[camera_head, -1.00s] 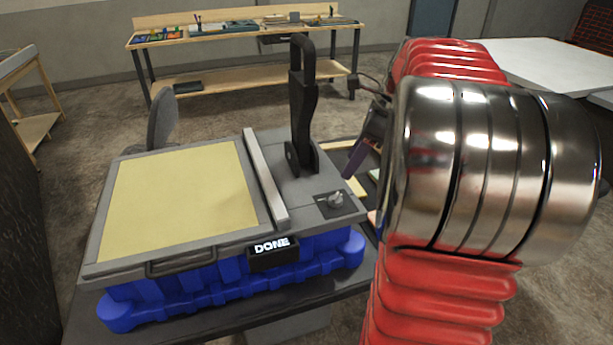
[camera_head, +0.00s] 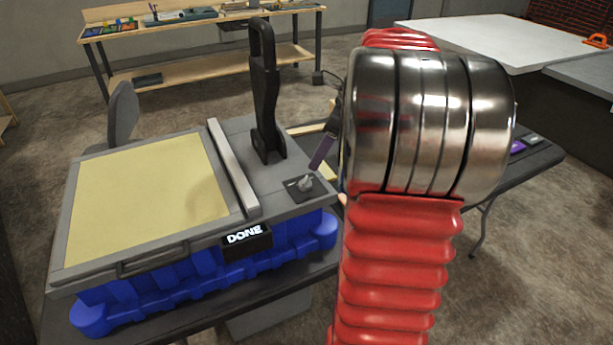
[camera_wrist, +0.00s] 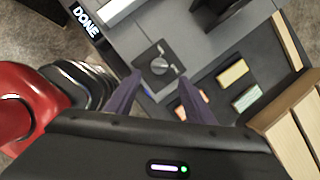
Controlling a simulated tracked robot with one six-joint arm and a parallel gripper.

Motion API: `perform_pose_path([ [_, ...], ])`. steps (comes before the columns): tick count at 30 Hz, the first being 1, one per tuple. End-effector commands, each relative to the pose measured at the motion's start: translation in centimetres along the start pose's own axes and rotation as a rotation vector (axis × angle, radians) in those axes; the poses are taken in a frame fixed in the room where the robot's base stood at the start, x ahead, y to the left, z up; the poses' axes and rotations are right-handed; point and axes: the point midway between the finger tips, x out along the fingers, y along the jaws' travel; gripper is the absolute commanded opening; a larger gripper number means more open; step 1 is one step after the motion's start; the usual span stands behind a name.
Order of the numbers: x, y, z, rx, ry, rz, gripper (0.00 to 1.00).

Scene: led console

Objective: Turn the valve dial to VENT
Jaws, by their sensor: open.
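The valve dial (camera_head: 305,183) is a small grey knob on a dark square plate at the right front corner of the grey machine (camera_head: 283,215). In the wrist view the dial (camera_wrist: 159,67) shows just beyond my fingertips, a little left of the frame's middle. Its lettering is too small to read. My gripper (camera_wrist: 160,84) is open, with two dark purple fingers apart and nothing between them. In the head view one purple finger of my gripper (camera_head: 322,152) shows close above and right of the dial; my arm hides the rest.
A black upright lever (camera_head: 264,95) stands behind the dial. A display (camera_head: 246,236) on the machine's front reads DONE. In the wrist view, a yellow block (camera_wrist: 232,73) and a green block (camera_wrist: 246,98) lie right of the machine. A workbench (camera_head: 200,72) stands behind.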

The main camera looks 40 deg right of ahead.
Motion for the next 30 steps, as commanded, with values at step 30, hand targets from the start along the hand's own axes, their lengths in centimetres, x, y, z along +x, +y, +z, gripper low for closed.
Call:
perform_pose_path([
  [30, 9.4, 0.0, 0.0, 0.000, 0.000, 0.000, 0.48],
])
